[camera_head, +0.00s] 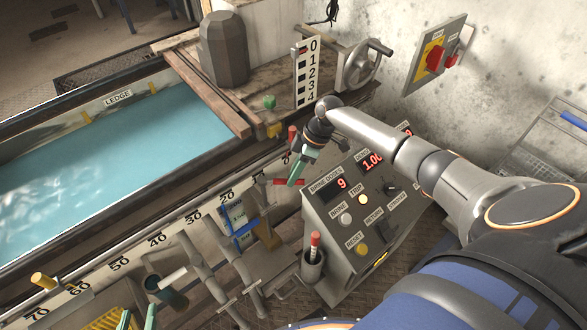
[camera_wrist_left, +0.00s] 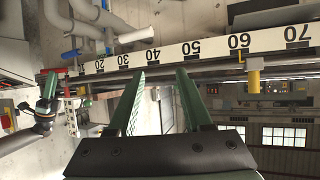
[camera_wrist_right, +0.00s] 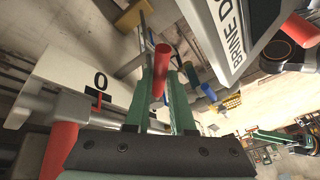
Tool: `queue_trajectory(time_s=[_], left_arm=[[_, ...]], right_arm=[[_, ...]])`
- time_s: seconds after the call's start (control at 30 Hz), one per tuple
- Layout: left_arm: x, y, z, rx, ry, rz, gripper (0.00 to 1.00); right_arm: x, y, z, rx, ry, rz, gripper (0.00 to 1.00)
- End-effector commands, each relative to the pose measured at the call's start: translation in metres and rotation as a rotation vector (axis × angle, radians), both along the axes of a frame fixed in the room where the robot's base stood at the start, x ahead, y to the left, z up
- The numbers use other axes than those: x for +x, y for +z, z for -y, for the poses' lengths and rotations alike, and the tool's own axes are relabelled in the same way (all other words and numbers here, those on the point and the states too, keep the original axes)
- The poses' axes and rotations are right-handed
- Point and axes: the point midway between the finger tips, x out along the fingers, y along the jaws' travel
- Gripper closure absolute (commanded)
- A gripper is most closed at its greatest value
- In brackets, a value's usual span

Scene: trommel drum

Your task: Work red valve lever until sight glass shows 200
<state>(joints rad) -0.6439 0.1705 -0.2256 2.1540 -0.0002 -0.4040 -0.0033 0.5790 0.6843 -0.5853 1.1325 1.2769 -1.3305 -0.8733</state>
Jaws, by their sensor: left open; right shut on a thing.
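My right gripper (camera_head: 297,172) is beside the tank wall, left of the control panel. Its green fingers are shut on a red lever (camera_head: 283,182); the red grip (camera_wrist_right: 159,70) shows between the fingers in the right wrist view. A separate red handle (camera_head: 292,136) stands just above the gripper. My left gripper (camera_head: 138,319) is at the bottom left edge; its fingers (camera_wrist_left: 158,98) are apart and empty in the left wrist view. A small upright gauge with a blue bracket (camera_head: 238,226) sits below the scale; I cannot tell its reading or whether it is the sight glass.
The control panel (camera_head: 357,212) shows BRINE DOSE 9 and a red 1.00. A red-tipped stick (camera_head: 314,244) stands in a holder beside it. Pipes (camera_head: 205,265) run below the numbered scale (camera_head: 155,239). A handwheel (camera_head: 362,65) and red switch (camera_head: 436,57) are behind.

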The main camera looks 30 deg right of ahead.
Motion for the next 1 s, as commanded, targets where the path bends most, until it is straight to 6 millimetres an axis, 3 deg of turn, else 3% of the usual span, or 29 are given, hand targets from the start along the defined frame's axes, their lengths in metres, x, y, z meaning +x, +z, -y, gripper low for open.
queue_trajectory(time_s=[0.07, 0.1, 0.33, 0.73, 0.87, 1.0], left_arm=[[0.000, 0.000, 0.000, 0.000, 0.000, 0.000, 0.50], [0.000, 0.000, 0.000, 0.000, 0.000, 0.000, 0.50], [0.000, 0.000, 0.000, -0.001, 0.000, -0.001, 0.50], [-0.002, -0.002, 0.000, -0.002, 0.001, -0.021, 0.50], [-0.022, -0.030, 0.003, -0.004, 0.004, -0.144, 0.50], [-0.045, -0.052, 0.004, -0.006, 0.007, -0.273, 0.50]], right_arm=[[-0.001, -0.001, 0.001, -0.002, 0.000, -0.002, 1.00], [-0.001, -0.001, 0.001, -0.002, 0.000, -0.002, 0.74], [0.000, -0.001, 0.000, -0.002, -0.001, -0.002, 0.49], [0.000, 0.007, 0.004, -0.001, -0.002, 0.001, 0.48], [-0.001, 0.022, 0.010, -0.001, -0.001, 0.001, 0.48], [-0.003, 0.050, 0.023, -0.002, -0.002, 0.003, 0.48]])
